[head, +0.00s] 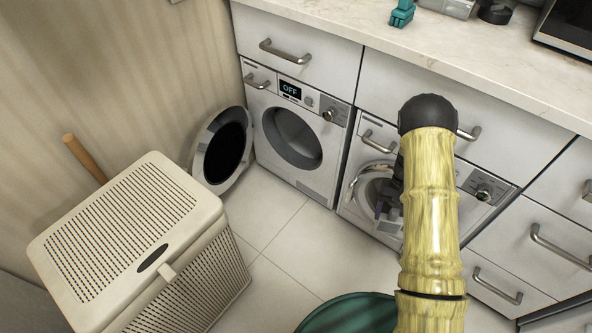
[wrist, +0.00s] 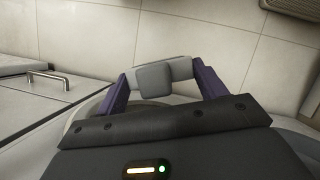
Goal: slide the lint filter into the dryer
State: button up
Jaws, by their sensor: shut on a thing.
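My gripper (wrist: 163,82) has its purple fingers shut on a small grey piece, which looks like the lint filter (wrist: 153,80). In the head view my gripper (head: 386,212) is in front of the right-hand machine (head: 350,207), partly hidden by my arm; the filter cannot be made out there. The left-hand machine (head: 318,180), with an OFF display, has its round door (head: 222,150) swung wide open to the left. The labels do not show which machine is the dryer. No filter slot can be made out.
A beige laundry hamper (head: 110,235) stands at the left, in front of the machines. A teal rounded object (head: 345,315) sits at the bottom edge. Drawers line the right. Tiled floor (head: 275,235) is clear between hamper and machines.

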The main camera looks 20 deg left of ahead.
notch_tip(320, 180, down, 19)
jog(key=b, duration=1.1)
jog(key=shift+f, duration=0.2)
dwell(5.9)
